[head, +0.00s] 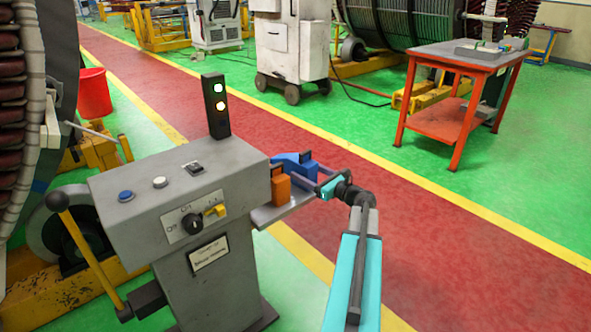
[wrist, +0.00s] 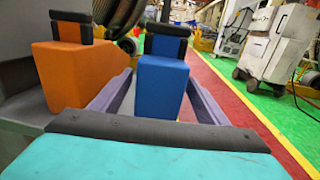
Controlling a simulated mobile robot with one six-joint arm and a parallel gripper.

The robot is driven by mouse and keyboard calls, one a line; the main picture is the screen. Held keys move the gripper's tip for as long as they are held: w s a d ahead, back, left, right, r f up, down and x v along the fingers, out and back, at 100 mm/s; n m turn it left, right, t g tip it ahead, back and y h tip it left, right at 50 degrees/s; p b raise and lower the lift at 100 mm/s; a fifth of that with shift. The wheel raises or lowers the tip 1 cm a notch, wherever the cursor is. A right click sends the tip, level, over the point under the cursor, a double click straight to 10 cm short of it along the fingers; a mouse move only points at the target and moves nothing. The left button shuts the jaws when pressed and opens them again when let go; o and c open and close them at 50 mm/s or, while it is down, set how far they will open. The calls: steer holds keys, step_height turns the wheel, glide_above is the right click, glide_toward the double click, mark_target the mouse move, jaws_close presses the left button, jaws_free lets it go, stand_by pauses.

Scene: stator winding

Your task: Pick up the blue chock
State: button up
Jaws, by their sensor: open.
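The blue chock (head: 293,163) rests on a small grey side shelf (head: 268,217) of the control console in the head view. In the wrist view the blue chock (wrist: 162,85) stands upright ahead, with a dark block on top. My gripper (head: 322,184) is at the shelf's right side in the head view, close to the chock. Its two purple-grey fingers (wrist: 160,100) lie one on each side of the chock in the wrist view, open. I cannot tell whether they touch it.
An orange chock (wrist: 78,75) stands just left of the left finger; it also shows in the head view (head: 281,187). The grey console (head: 180,190) with buttons, lever and signal light (head: 215,105) is to the left. A red table (head: 465,70) stands far right. The red walkway is clear.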

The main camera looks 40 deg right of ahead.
mark_target(295, 165)
steer(key=shift+w, duration=0.35)
steer(key=shift+w, duration=0.1)
steer(key=shift+w+a+r, duration=0.1)
steer(key=shift+w, duration=1.15)
steer(key=shift+w+r, duration=0.1)
steer(key=shift+w, duration=1.15)
steer(key=c, duration=1.2)
